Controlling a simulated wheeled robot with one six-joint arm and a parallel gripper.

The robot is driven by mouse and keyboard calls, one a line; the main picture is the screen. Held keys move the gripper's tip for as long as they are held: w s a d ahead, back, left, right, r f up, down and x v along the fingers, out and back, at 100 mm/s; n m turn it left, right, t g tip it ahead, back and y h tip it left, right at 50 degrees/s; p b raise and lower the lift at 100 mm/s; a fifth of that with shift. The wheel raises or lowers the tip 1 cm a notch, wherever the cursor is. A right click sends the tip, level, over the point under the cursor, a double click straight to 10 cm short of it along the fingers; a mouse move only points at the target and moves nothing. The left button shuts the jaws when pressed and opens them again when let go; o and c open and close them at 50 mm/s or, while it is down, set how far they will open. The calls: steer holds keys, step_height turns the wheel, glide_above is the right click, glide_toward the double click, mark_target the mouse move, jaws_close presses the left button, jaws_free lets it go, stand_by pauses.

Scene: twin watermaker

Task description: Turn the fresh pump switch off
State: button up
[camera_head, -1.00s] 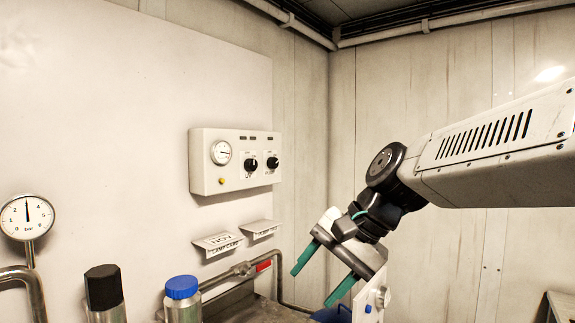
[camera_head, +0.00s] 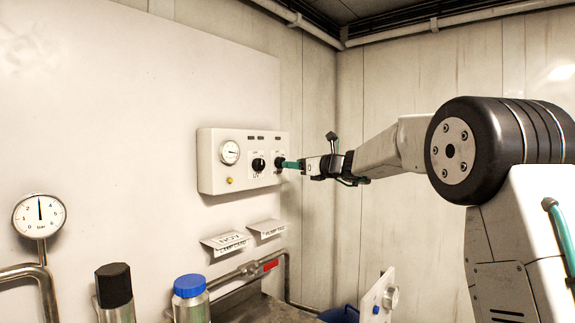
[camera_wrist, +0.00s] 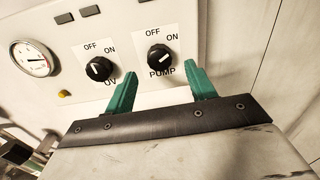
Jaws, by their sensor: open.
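The pump switch (camera_wrist: 158,57) is a black round knob on the white control box (camera_head: 209,178). In the wrist view it is labelled PUMP, with OFF at its upper left and ON at its upper right. A pale mark shows on the knob, but I cannot tell for sure which label it points to. My gripper (camera_wrist: 160,76) is open, its two green fingers either side of and just below the knob in the picture. I cannot tell if they touch it. In the head view my gripper (camera_head: 291,164) reaches the box's right side, partly hiding the pump knob.
The UV knob (camera_wrist: 99,69) sits left of the pump knob, close to my left finger. A round gauge (camera_head: 229,152) and a yellow button (camera_head: 229,181) are farther left. Two card ledges (camera_head: 227,242) jut out below the box. Pipes and bottles (camera_head: 190,300) stand lower down.

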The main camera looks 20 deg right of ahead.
steer(key=x, duration=0.4)
steer(key=c, duration=1)
steer(key=shift+o, duration=0.2)
steer(key=shift+n, duration=0.3)
steer(key=n, duration=1.1)
steer(key=shift+f, duration=0.1)
steer(key=shift+n, duration=0.4)
